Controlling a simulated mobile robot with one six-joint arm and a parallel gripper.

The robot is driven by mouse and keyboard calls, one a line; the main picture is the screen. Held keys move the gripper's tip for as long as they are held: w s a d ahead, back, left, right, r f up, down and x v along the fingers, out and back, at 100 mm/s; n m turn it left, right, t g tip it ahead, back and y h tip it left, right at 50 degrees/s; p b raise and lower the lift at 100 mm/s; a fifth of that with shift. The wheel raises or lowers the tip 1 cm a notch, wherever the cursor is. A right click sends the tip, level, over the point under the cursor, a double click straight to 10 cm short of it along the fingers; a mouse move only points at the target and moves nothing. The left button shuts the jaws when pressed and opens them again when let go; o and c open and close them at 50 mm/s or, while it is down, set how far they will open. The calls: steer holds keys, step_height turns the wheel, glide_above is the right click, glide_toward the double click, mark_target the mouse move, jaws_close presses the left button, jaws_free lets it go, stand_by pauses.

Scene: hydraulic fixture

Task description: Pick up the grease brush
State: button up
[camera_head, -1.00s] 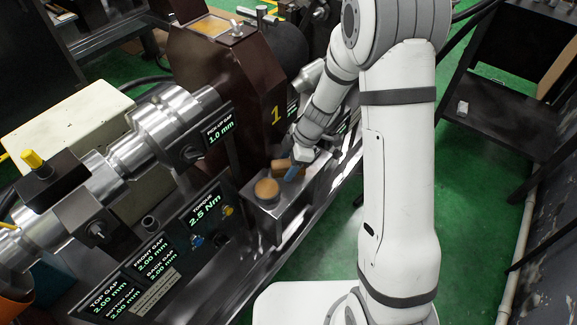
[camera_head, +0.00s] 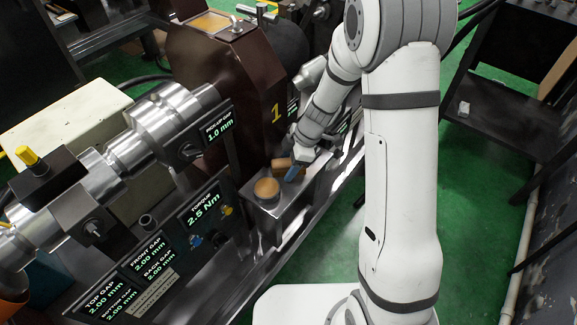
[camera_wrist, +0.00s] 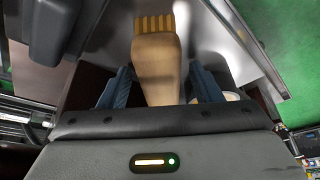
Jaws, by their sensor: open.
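The grease brush (camera_wrist: 157,65) has a tan wooden handle and a ridged golden band at its far end. In the wrist view its handle lies between the two blue fingers of my gripper (camera_wrist: 160,88), with a gap showing on each side. My gripper is open. In the head view, the brush (camera_head: 281,163) is a small brown piece over the metal block, beside my gripper (camera_head: 292,173). My fingers hide part of the brush there.
A round tan-topped pot (camera_head: 267,188) stands on the metal block (camera_head: 297,204), just nearer than my gripper. Open green floor (camera_head: 470,200) lies to the right.

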steer(key=shift+c, duration=0.2)
steer(key=c, duration=1.1)
steer(key=shift+r+p, duration=0.2)
steer(key=shift+p, duration=0.2)
steer(key=shift+r+p, duration=0.35)
steer(key=shift+p, duration=0.4)
step_height(320, 180, up, 28)
steer(key=shift+f+p, duration=0.25)
steer(key=shift+p, duration=0.7)
steer(key=o, duration=0.5)
steer(key=c, duration=0.5)
